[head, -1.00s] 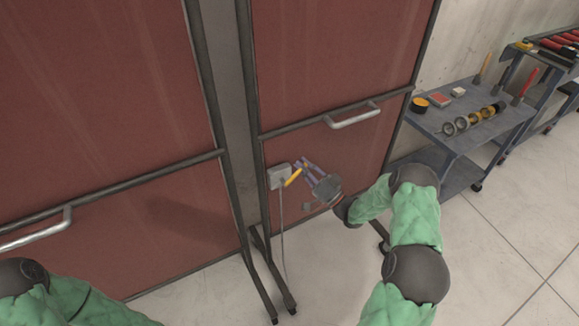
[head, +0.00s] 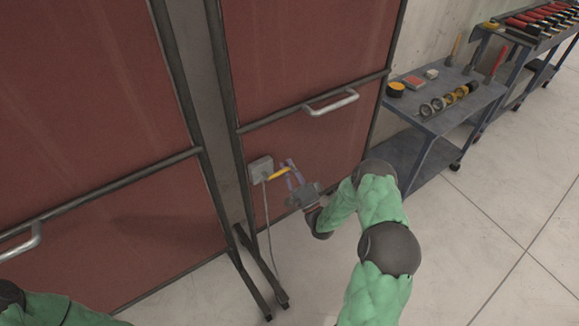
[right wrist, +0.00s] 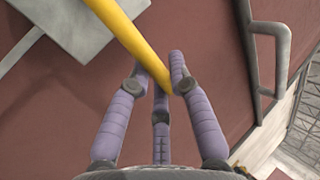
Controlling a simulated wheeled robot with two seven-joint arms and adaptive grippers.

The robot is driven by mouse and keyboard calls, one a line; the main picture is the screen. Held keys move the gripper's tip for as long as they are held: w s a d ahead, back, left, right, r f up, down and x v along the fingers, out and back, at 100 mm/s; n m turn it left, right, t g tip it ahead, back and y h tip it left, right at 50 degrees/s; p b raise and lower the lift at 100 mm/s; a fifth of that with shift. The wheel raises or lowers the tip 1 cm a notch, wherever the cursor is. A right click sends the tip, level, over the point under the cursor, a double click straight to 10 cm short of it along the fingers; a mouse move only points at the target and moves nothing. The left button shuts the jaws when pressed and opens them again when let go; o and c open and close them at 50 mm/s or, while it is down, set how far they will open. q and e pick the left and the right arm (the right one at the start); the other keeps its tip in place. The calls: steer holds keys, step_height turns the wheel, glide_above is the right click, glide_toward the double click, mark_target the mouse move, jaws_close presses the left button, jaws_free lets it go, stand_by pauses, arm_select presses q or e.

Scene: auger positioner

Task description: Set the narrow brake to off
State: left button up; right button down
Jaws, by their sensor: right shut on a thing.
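A yellow lever (head: 278,174) sticks out from a small grey box (head: 260,167) on the lower part of a red panel. I take the lever to be the brake handle; no label is readable. My right gripper (head: 291,172) is shut on the lever near its outer end. In the right wrist view the lever (right wrist: 130,38) runs diagonally down from the top left between the purple fingers (right wrist: 160,78), and its end is at the fingertips. The box (right wrist: 70,30) shows there at the upper left. My left gripper is not in view.
A grey cable hangs from the box to the floor. A metal handle (head: 331,103) is on the panel above the right gripper. A blue cart (head: 430,122) with tools stands at the right. Panel feet (head: 262,270) stand below; the floor at right is clear.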

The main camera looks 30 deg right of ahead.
steer(key=shift+f, duration=0.1)
stand_by(0.4)
steer(key=c, duration=1.1)
jaws_free()
steer(key=v, duration=1.2)
